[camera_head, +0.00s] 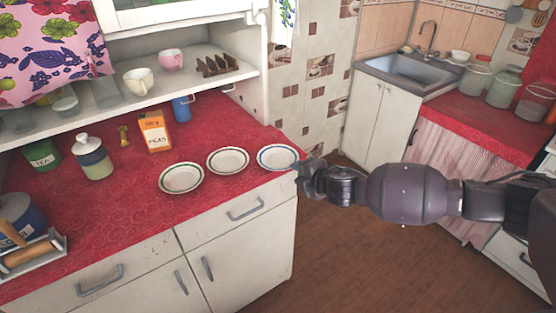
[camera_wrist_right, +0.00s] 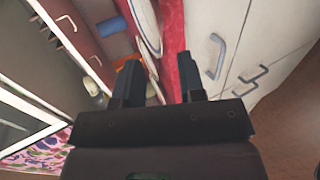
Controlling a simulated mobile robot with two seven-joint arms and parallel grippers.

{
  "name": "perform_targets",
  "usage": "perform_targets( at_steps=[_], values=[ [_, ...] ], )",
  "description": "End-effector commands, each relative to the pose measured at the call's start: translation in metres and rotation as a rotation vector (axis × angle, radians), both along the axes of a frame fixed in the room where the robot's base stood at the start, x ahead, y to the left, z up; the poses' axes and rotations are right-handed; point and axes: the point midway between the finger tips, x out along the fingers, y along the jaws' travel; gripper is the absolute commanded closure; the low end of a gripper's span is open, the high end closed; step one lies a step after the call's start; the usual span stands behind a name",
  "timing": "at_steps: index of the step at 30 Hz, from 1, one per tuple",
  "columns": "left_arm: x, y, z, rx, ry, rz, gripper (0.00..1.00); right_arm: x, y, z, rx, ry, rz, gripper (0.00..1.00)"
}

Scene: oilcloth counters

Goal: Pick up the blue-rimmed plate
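The blue-rimmed plate (camera_head: 277,157) lies on the red counter, rightmost in a row of three plates, near the counter's right end. My right gripper (camera_head: 303,171) is just beside the plate's right edge in the head view; I cannot tell whether it touches. In the right wrist view my right gripper (camera_wrist_right: 159,78) has its two fingers apart with nothing held between them. My left gripper is not in view.
A brown-rimmed plate (camera_head: 228,160) and a green-rimmed plate (camera_head: 181,178) lie to the left. A blue mug (camera_head: 181,108) and an orange box (camera_head: 155,131) stand behind. A shelf (camera_head: 110,115) overhangs the counter's back. The space right of the counter is open floor (camera_head: 345,240).

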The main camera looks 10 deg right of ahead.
Motion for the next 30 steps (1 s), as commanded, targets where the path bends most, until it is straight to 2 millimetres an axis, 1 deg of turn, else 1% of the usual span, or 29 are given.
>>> perform_targets(
  at_steps=[5,12,15,19,26,30],
  values=[
    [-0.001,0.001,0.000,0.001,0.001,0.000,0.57,0.009,0.005,-0.004,0.001,-0.002,0.000,0.63],
    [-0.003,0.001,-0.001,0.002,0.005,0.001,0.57,0.033,0.013,-0.019,0.000,-0.001,0.000,0.63],
    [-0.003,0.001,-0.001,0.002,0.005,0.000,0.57,0.040,0.015,-0.022,0.000,0.000,0.000,0.63],
    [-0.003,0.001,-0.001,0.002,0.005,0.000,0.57,0.044,0.017,-0.024,-0.001,0.000,0.000,0.63],
    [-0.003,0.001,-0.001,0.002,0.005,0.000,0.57,0.044,0.017,-0.024,0.000,0.000,0.001,0.63],
    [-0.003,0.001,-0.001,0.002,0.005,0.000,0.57,0.044,0.017,-0.024,0.000,0.000,0.001,0.85]
  ],
)
